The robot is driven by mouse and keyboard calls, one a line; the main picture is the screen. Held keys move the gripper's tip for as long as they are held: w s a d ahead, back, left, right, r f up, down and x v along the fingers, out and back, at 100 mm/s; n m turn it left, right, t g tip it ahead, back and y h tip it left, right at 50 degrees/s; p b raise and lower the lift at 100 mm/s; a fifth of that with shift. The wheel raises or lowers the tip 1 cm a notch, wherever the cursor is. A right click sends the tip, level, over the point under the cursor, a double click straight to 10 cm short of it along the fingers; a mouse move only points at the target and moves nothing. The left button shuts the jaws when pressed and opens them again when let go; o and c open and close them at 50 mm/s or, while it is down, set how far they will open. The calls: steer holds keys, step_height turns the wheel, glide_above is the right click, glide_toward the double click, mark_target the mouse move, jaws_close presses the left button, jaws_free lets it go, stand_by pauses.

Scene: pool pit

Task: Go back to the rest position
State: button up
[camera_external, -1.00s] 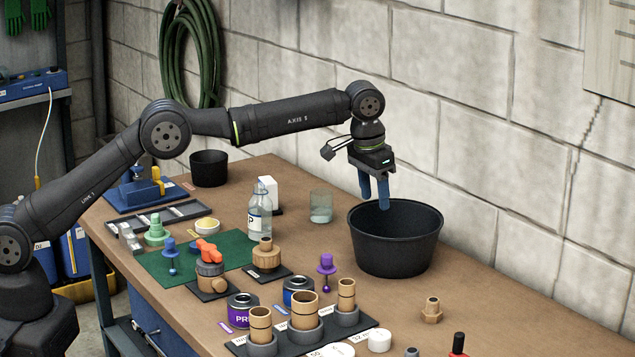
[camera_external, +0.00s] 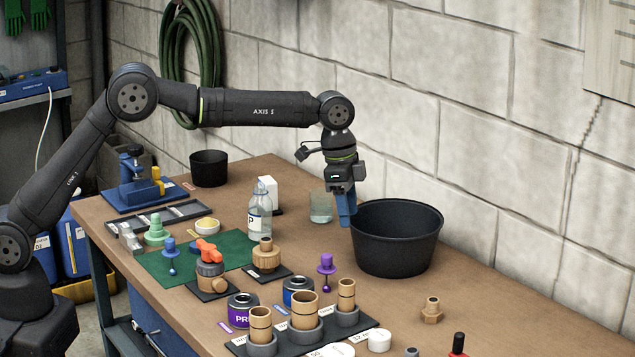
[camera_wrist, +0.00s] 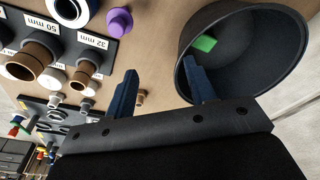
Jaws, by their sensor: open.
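My gripper (camera_external: 344,207) has blue fingers and hangs down in the air at the left rim of the large black bucket (camera_external: 396,252). In the wrist view the two fingers of my gripper (camera_wrist: 163,92) stand apart with nothing between them. The wrist view looks into the bucket (camera_wrist: 285,55), where a green block (camera_wrist: 205,43) lies against the inner wall. The bucket's inside is mostly hidden in the external view.
A glass jar (camera_external: 321,207) and a clear bottle (camera_external: 260,218) stand left of my gripper. A purple plug (camera_external: 326,265) and a black board with brown pipe sleeves (camera_external: 304,311) are in front. A block wall runs behind. The bench's right front has free room.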

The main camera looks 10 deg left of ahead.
steer(key=s+a+f+m+g, duration=0.1)
steer(key=s+a+f+m, duration=0.1)
steer(key=s+a+m, duration=0.5)
steer(key=shift+m+y, duration=0.3)
steer(key=shift+m, duration=0.4)
steer(key=shift+w+a+f, duration=0.15)
steer(key=shift+w+f, duration=0.25)
steer(key=shift+w, duration=0.35)
steer(key=shift+w+a+f, duration=0.15)
steer(key=shift+w+f, duration=0.3)
steer(key=shift+w, duration=0.3)
steer(key=shift+w+a+f, duration=0.15)
steer(key=shift+w+f, duration=0.25)
steer(key=shift+w, duration=0.35)
